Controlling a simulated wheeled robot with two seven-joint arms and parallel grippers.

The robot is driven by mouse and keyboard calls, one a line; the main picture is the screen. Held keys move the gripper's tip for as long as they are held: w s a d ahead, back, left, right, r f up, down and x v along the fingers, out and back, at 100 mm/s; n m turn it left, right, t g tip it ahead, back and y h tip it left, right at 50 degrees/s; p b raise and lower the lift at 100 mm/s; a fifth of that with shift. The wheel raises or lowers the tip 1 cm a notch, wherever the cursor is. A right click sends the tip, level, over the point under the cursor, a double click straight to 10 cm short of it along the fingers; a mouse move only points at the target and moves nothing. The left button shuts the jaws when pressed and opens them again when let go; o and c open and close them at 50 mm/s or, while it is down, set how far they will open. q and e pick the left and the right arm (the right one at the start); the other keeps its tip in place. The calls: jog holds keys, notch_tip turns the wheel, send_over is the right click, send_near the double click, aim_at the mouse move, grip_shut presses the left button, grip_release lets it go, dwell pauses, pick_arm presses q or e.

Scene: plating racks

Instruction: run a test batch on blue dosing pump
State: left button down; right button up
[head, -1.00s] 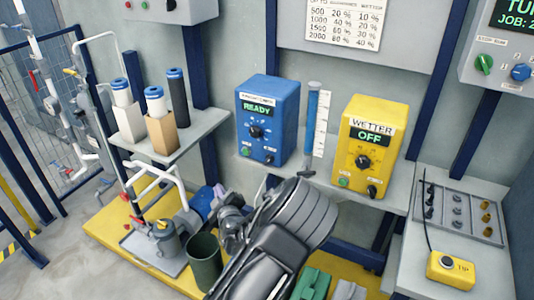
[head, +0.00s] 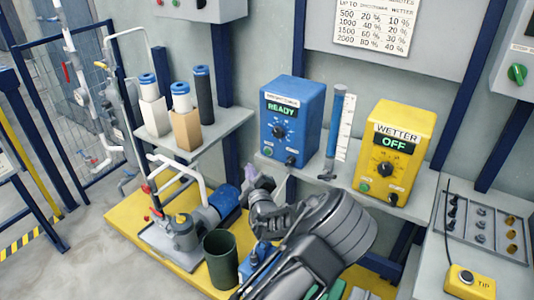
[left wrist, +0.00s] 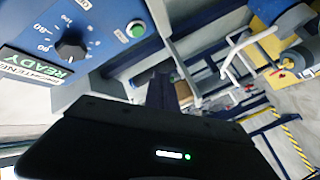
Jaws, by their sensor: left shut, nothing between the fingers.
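The blue dosing pump (head: 292,120) stands on the grey wall shelf, its green display reading READY. It has a black knob (head: 278,131) and, low on its front, a green button and a dark knob. In the left wrist view the pump's face (left wrist: 75,40) is close at the upper left, turned on its side, with the green button (left wrist: 136,29) showing. My left gripper (head: 260,184) is shut and empty, in front of and below the pump, apart from it. The left wrist view shows its dark fingers (left wrist: 163,90). My right gripper is not in view.
The yellow WETTER pump (head: 395,150) reads OFF, right of the blue one. A blue-topped cylinder with a white scale (head: 345,128) stands between them. A dark bin (head: 221,258) and pipework stand below. A yellow TIP box (head: 468,282) is at right.

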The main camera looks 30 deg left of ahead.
aim_at(268, 152)
pick_arm(q)
jog(key=w+b, duration=0.2)
jog(key=w, duration=0.5)
dwell(2.0)
jog(key=shift+w+b, duration=0.4)
jog(key=shift+b, duration=0.2)
